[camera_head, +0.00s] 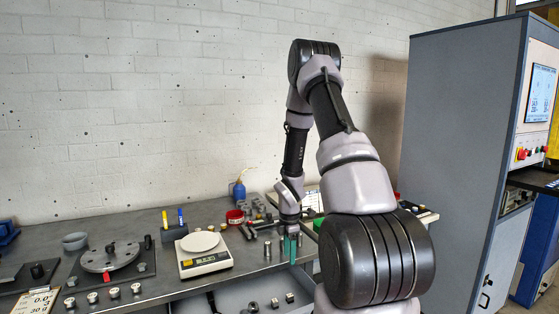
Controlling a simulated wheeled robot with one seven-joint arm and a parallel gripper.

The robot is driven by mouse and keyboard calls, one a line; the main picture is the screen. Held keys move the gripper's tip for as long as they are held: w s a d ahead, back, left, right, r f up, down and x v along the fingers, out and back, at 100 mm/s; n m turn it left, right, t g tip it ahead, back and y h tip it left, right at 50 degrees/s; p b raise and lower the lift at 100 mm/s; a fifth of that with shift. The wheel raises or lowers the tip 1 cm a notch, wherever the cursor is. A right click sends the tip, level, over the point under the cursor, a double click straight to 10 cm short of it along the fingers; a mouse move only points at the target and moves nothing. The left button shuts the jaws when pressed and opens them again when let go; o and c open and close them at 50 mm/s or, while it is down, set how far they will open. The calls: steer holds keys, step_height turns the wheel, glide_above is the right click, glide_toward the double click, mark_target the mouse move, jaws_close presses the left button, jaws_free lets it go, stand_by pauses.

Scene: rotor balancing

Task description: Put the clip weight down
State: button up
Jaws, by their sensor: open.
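My gripper (291,254) points down over the right part of the bench, with teal fingers close to the bench top near its front edge. It is open. I cannot make out a clip weight between the fingers; the view is too small and partly blocked by my arm. A small metal cylinder (267,250) stands upright on the bench just left of the fingers. Several small metal pieces (275,303) sit lower down in an open grey drawer (225,300). I cannot tell which small piece is the clip weight.
A white scale (204,261) stands left of my gripper, with a pen holder (174,234) behind it. A grey rotor disc (110,256) sits further left, with several knobbed weights (114,293) in front. A red roll (235,217) and blue bottle (239,191) stand behind. A tall cabinet (450,150) stands right.

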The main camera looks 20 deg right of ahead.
steer(key=s+a+r+m+t, duration=0.25)
steer(key=r+m, duration=0.25)
steer(key=r, duration=0.9)
steer(key=s+a+r+m+t, duration=0.1)
steer(key=a+r+m, duration=0.3)
steer(key=r, duration=0.9)
steer(key=s+a+r+m+t+y, duration=0.1)
steer(key=s+a+r+m, duration=0.2)
steer(key=s+r+m, duration=0.3)
steer(key=s+a+r+m+t+y, duration=0.1)
steer(key=s+a+r+m, duration=0.3)
steer(key=s+r, duration=0.5)
steer(key=shift+s+r+m+t, duration=0.35)
steer(key=shift+s+m+t, duration=0.3)
steer(key=shift+s+m, duration=0.4)
steer(key=shift+d, duration=0.1)
